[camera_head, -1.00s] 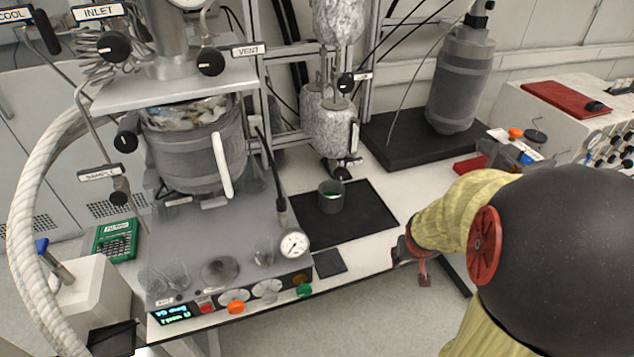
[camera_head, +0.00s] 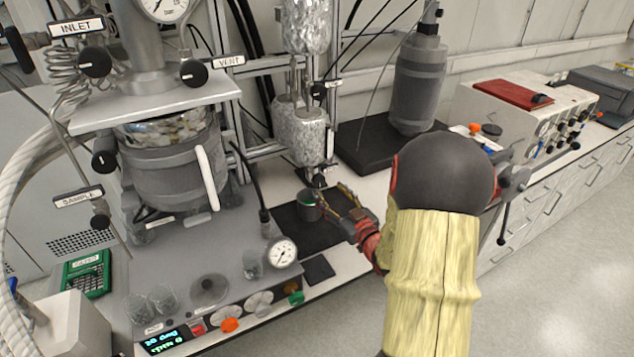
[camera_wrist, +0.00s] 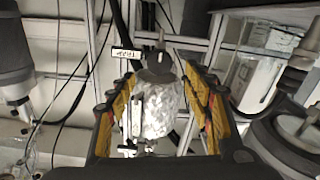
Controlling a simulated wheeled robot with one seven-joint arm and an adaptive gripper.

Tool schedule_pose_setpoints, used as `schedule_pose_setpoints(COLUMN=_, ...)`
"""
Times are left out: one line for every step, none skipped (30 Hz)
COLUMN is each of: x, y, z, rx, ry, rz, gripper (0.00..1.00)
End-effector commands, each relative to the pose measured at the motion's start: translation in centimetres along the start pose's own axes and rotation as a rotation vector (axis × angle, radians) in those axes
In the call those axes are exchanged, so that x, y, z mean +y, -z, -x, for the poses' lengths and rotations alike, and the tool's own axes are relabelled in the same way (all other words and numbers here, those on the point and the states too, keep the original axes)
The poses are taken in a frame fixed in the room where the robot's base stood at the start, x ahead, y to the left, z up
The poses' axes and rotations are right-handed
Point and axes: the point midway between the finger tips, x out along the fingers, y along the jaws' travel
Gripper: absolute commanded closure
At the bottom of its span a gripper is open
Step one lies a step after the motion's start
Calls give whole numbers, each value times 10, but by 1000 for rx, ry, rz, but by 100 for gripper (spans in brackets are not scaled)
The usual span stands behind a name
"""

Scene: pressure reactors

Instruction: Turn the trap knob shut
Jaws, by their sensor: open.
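The TRAP label (camera_wrist: 126,53) shows in the wrist view, beside the dark trap knob (camera_wrist: 159,62) at the end of a foil-wrapped vessel (camera_wrist: 163,108).
A grey cylinder (camera_head: 417,88) stands behind my arm. Metal frame posts flank the vessels.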

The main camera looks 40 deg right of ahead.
Motion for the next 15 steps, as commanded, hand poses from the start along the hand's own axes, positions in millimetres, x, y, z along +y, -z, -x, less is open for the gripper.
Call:
schedule_pose_setpoints(x=0, y=0, z=-4, rx=2, ry=1, rz=0, gripper=49)
schedule_pose_setpoints(x=0, y=-1, z=-8, rx=1, ry=1, rz=-1, gripper=49)
schedule_pose_setpoints(x=0, y=-1, z=-13, rx=2, ry=1, rz=0, gripper=49)
schedule_pose_setpoints(x=-1, y=0, z=-18, rx=2, ry=2, rz=0, gripper=49)
schedule_pose_setpoints(x=-1, y=-1, z=-23, rx=2, ry=3, rz=0, gripper=49)
schedule_pose_setpoints(x=-1, y=-1, z=-29, rx=1, ry=2, rz=0, gripper=49)
schedule_pose_setpoints(x=-1, y=-2, z=-34, rx=1, ry=1, rz=0, gripper=49)
schedule_pose_setpoints(x=-1, y=-2, z=-39, rx=1, ry=2, rz=0, gripper=49)
schedule_pose_setpoints(x=-1, y=-1, z=-45, rx=1, ry=2, rz=1, gripper=49)
schedule_pose_setpoints(x=-1, y=-1, z=-49, rx=0, ry=1, rz=1, gripper=49)
schedule_pose_setpoints(x=-1, y=-1, z=-53, rx=0, ry=1, rz=1, gripper=49)
schedule_pose_setpoints(x=-1, y=-1, z=-58, rx=0, ry=0, rz=0, gripper=49)
schedule_pose_setpoints(x=-1, y=-2, z=-62, rx=0, ry=0, rz=0, gripper=49)
schedule_pose_setpoints(x=0, y=-2, z=-64, rx=-1, ry=0, rz=0, gripper=49)
schedule_pose_setpoints(x=0, y=-1, z=-68, rx=-1, ry=0, rz=0, gripper=49)
